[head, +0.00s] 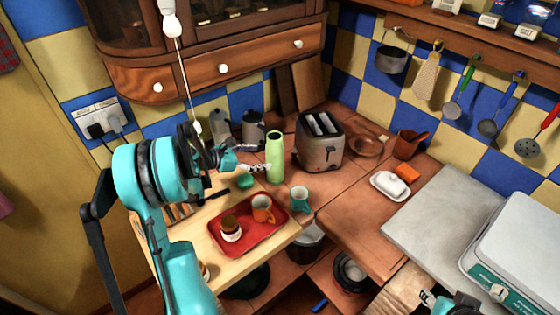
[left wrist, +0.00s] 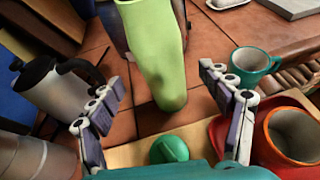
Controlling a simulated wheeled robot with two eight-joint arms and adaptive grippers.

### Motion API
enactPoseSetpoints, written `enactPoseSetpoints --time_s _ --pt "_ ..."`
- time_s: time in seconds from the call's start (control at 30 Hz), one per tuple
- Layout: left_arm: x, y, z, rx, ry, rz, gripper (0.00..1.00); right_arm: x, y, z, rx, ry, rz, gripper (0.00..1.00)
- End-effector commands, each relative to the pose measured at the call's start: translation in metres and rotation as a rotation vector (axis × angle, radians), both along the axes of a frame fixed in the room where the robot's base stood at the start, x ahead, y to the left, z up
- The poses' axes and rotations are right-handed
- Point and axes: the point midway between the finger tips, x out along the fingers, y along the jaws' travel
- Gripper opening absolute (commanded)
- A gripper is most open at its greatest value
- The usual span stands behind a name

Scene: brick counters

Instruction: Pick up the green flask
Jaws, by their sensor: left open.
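The green flask (head: 275,157) stands upright on the tiled counter, left of the toaster. It also shows in the left wrist view (left wrist: 160,60), its top cut off by the frame edge. My left gripper (head: 256,167) is just left of the flask in the head view. In the left wrist view my left gripper (left wrist: 167,112) has its fingers spread, with the flask ahead of the gap and nothing held. Part of my right gripper (head: 428,297) shows at the bottom edge of the head view; its jaw state is unclear.
A green round object (head: 245,181) lies below the gripper. A red tray (head: 262,238) holds an orange mug (head: 262,210) and a jar (head: 230,230). A teal mug (head: 299,198) stands near the flask. Moka pots (head: 253,128) and a toaster (head: 320,140) stand behind.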

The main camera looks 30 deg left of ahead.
Motion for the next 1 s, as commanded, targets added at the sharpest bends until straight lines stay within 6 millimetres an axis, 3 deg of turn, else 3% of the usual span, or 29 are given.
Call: enactPoseSetpoints --time_s 0.1,0.67,0.9,1.0 --pt "0.005 0.001 -0.005 -0.022 0.001 0.010 0.78 0.000 0.000 -0.002 0.000 0.000 0.000 0.40" --pt "0.056 -0.035 -0.036 -0.020 0.001 0.007 0.78 0.000 0.000 -0.025 0.000 0.000 0.000 0.40" --pt "0.058 -0.035 -0.035 -0.019 0.001 0.009 0.78 0.000 0.000 -0.024 0.000 0.000 0.000 0.40" --pt "0.058 -0.035 -0.035 -0.019 0.001 0.009 0.52 0.000 0.000 -0.024 0.000 0.000 0.000 0.40"
